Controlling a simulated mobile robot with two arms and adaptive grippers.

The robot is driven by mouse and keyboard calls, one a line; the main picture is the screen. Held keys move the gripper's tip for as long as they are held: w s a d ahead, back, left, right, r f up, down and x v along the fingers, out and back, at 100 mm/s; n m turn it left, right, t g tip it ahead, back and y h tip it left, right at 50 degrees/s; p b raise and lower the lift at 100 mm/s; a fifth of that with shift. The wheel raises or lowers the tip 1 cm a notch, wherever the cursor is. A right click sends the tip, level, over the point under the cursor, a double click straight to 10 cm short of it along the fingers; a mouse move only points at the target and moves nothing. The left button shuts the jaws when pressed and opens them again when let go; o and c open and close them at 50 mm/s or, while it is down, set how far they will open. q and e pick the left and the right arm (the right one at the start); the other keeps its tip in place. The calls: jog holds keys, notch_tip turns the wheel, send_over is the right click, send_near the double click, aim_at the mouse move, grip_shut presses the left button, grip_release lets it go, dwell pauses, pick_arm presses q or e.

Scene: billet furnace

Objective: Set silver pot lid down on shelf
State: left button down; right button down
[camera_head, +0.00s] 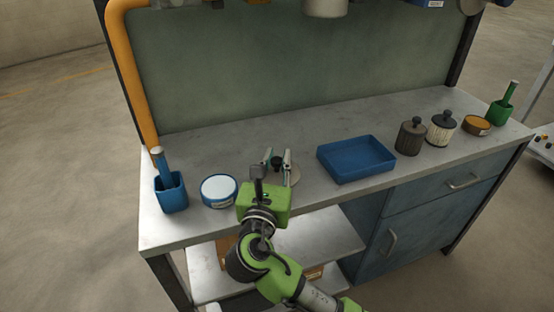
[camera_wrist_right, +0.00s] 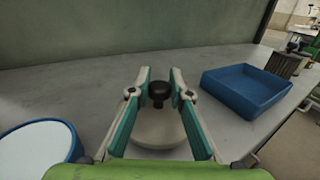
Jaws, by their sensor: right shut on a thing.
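The silver pot lid (camera_wrist_right: 158,130) is a round, pale grey disc with a dark knob (camera_wrist_right: 159,91). My right gripper (camera_head: 277,158) is shut on the lid, with its two teal-lined fingers (camera_wrist_right: 160,76) either side of the knob. In the head view the gripper and lid show over the middle front of the grey bench top (camera_head: 225,140), and the lid is mostly hidden by my gripper. I cannot tell whether the lid touches the surface. A lower metal shelf (camera_head: 335,238) is under the bench top. My left gripper is not in view.
A blue tray (camera_head: 357,158) stands right of the gripper. A blue-rimmed round container (camera_head: 219,190) and a blue pot (camera_head: 171,194) stand left. Two ribbed canisters (camera_head: 410,138) (camera_head: 441,129), an orange-brown tin (camera_head: 477,125) and a green pot (camera_head: 500,112) stand far right. The bench top behind is clear.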

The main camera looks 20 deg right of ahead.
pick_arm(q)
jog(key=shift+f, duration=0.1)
pick_arm(e)
jog(key=shift+f, duration=0.1)
jog(key=c, duration=1.8)
grip_release()
jog(key=shift+c, duration=0.2)
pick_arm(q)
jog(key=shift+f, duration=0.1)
